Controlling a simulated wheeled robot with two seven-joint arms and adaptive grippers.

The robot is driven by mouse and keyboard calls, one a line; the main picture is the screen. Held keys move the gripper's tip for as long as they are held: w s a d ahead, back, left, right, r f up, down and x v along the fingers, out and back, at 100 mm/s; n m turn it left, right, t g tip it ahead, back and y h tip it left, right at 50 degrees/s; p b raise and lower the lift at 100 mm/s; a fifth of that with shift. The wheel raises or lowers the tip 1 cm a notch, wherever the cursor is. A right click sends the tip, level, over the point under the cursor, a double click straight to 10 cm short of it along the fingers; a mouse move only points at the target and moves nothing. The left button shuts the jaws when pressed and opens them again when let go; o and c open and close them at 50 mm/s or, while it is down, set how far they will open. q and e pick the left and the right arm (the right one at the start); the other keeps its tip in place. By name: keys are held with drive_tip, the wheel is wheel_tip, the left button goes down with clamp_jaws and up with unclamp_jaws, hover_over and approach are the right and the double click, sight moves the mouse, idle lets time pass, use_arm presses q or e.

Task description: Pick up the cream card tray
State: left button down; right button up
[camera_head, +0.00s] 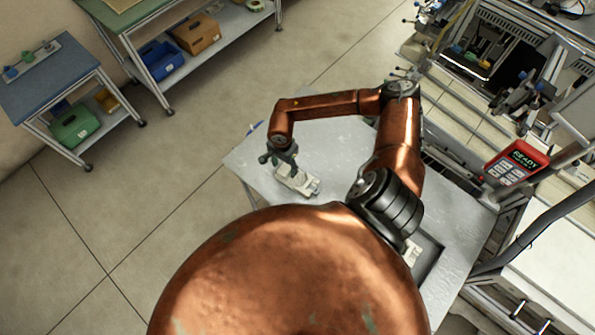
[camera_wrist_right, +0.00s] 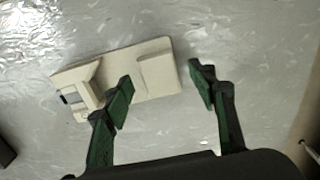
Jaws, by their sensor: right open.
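The cream card tray (camera_head: 298,181) lies on the grey metal table (camera_head: 335,150), partly under my right gripper (camera_head: 284,164). In the right wrist view the tray (camera_wrist_right: 156,73) is a flat cream plate with a raised block at its left end and a raised pad at its right end. There my right gripper (camera_wrist_right: 162,83) is open, with green fingers. Its left finger covers part of the tray's middle. Its right finger appears just past the tray's right end. Nothing is held, and contact with the tray cannot be told. My left gripper is not in view.
A dark-rimmed recess (camera_head: 432,262) and a small cream piece (camera_head: 412,253) show at the table's right, beside my arm. A red device (camera_head: 517,162) reading READY stands farther right. Carts with bins are at upper left. The table around the tray is mostly clear.

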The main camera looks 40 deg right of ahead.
drive_tip(key=shift+s+f, duration=0.1)
drive_tip(key=shift+f, duration=0.65)
drive_tip(key=shift+c, duration=0.4)
drive_tip(key=c, duration=1.3)
